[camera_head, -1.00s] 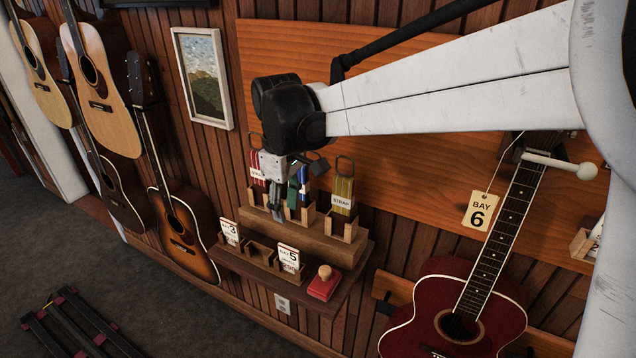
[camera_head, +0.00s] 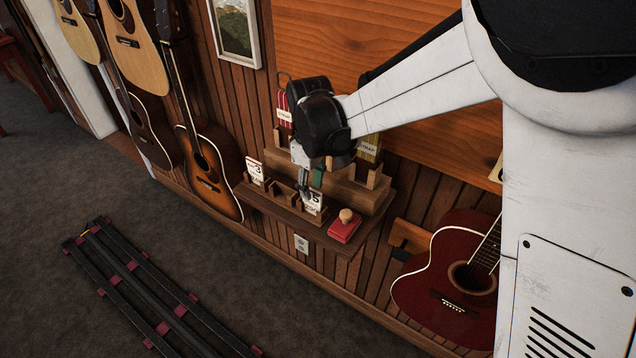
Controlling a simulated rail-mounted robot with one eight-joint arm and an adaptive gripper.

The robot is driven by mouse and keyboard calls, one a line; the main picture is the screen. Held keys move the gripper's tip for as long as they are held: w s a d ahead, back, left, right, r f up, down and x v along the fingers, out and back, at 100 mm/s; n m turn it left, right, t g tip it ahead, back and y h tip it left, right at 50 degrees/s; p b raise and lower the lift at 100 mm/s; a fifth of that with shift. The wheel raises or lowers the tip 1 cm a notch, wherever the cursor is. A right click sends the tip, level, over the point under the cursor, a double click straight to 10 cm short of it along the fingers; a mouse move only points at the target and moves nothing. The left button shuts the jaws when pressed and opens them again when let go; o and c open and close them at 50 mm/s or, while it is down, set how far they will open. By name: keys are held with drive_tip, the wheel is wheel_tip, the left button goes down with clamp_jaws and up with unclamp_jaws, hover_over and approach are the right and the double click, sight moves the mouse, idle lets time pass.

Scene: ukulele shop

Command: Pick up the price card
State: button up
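Two white price cards stand in wooden holders on the low wall shelf (camera_head: 328,240). The left card (camera_head: 255,171) shows a 3 and is uncovered. The right card (camera_head: 314,205) shows a 5, and its upper left is partly covered by my gripper. My gripper (camera_head: 305,192) points down over the shelf, right at the right card in the picture. Whether it touches the card cannot be told. The fingers are small and dark, and their gap is not clear.
A red block with a wooden knob (camera_head: 345,226) sits right of the cards. Strap holders stand on the raised step (camera_head: 345,190) behind. A sunburst guitar (camera_head: 208,175) hangs left, a red guitar (camera_head: 450,285) right. A dark rail frame (camera_head: 135,280) lies on the floor.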

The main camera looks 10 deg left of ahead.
drive_tip(key=shift+f, duration=0.8)
drive_tip(key=shift+c, duration=0.3)
clamp_jaws()
drive_tip(key=shift+r, duration=0.1)
